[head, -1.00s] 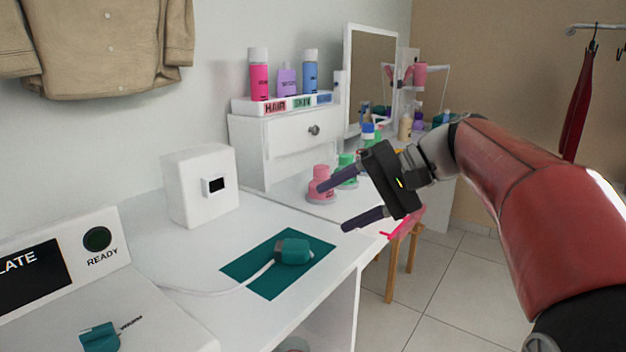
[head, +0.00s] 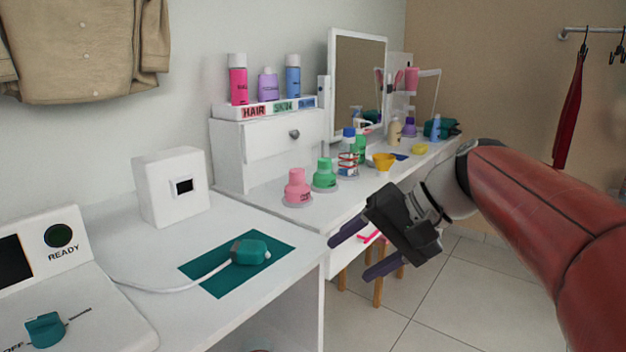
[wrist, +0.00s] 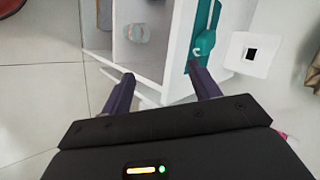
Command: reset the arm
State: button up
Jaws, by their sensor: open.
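My red arm (head: 545,215) reaches in from the right in the head view. My gripper (head: 357,255) hangs in front of the white vanity's front edge, over the tiled floor. Its two dark fingers are spread apart with nothing between them. In the wrist view my gripper (wrist: 165,88) also shows open and empty, with the white counter's shelves and the teal mat (wrist: 203,45) beyond the fingertips. Neither finger clearly touches anything.
A teal plug-like device (head: 250,250) with a white cord lies on a teal mat (head: 205,270) on the counter. Pink (head: 298,186) and green (head: 324,174) bottles stand on the vanity behind my gripper. A wooden-legged stool (head: 378,288) is below. Open floor (head: 450,310) lies right.

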jog(key=s+d+f+n+t+h, duration=0.1)
jog(key=s+d+f+h, duration=0.3)
jog(key=s+f, duration=0.3)
jog(key=s+d+f+n+t+h, duration=0.1)
jog(key=s+d+f+t+h, duration=0.1)
jog(key=s+d+f+h, duration=0.2)
jog(key=s+f, duration=0.3)
jog(key=f, duration=0.1)
jog(key=shift+s+f+h, duration=0.3)
jog(key=shift+f, duration=0.05)
jog(key=shift+d, duration=0.1)
